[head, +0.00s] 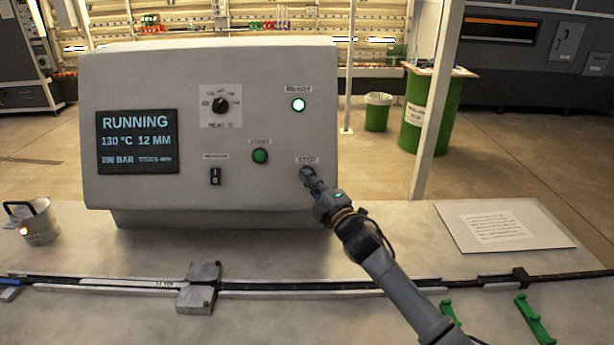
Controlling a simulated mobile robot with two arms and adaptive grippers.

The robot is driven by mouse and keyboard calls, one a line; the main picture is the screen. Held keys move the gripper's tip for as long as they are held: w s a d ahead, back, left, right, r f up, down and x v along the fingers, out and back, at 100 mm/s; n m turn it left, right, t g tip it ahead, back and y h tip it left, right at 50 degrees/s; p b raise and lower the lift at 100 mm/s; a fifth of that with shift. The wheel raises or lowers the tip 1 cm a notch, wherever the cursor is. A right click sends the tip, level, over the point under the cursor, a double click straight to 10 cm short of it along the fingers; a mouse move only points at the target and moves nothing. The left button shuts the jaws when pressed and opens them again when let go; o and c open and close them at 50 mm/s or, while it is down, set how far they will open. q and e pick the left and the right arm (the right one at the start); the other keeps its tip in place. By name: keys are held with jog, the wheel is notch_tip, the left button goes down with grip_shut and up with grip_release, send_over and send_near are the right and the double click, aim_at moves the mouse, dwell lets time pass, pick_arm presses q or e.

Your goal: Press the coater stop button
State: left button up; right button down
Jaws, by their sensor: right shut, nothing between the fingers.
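The control panel (270,110) is a grey box on the bench. Its screen (137,141) reads RUNNING, 130 °C, 12 MM. The STOP label (307,160) is at the panel's lower right. My right gripper (306,172) is shut with its fingertips directly below that label, at the panel face. The stop button itself is hidden behind the gripper, and I cannot tell whether the fingers touch it. The green START button (260,156) is to the left, and the lit READY lamp (298,105) is above. My left gripper is not in view.
A metal cup (38,226) stands at the bench's left. A dark rail with a metal block (198,287) crosses the front. A paper sheet (500,225) lies at the right, near green brackets (533,320). A white post (437,100) and green drum (431,110) stand behind.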

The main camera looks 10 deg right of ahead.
jog(key=shift+w+d+f+b, duration=0.1)
jog(key=shift+w+f+b, duration=0.1)
jog(key=shift+w+b, duration=0.25)
dwell(0.7)
jog(key=shift+s+r, duration=0.1)
dwell(0.3)
jog(key=shift+s+r+p, duration=0.3)
jog(key=shift+s+p, duration=0.45)
jog(key=shift+p, duration=0.05)
jog(key=s+p, duration=0.1)
jog(key=s+r+p, duration=0.1)
jog(key=s, duration=0.1)
jog(key=s+a+r+p, duration=0.1)
jog(key=shift+s+a+r+p, duration=0.1)
jog(key=shift+s+r+p, duration=0.05)
jog(key=shift+p, duration=0.15)
dwell(0.5)
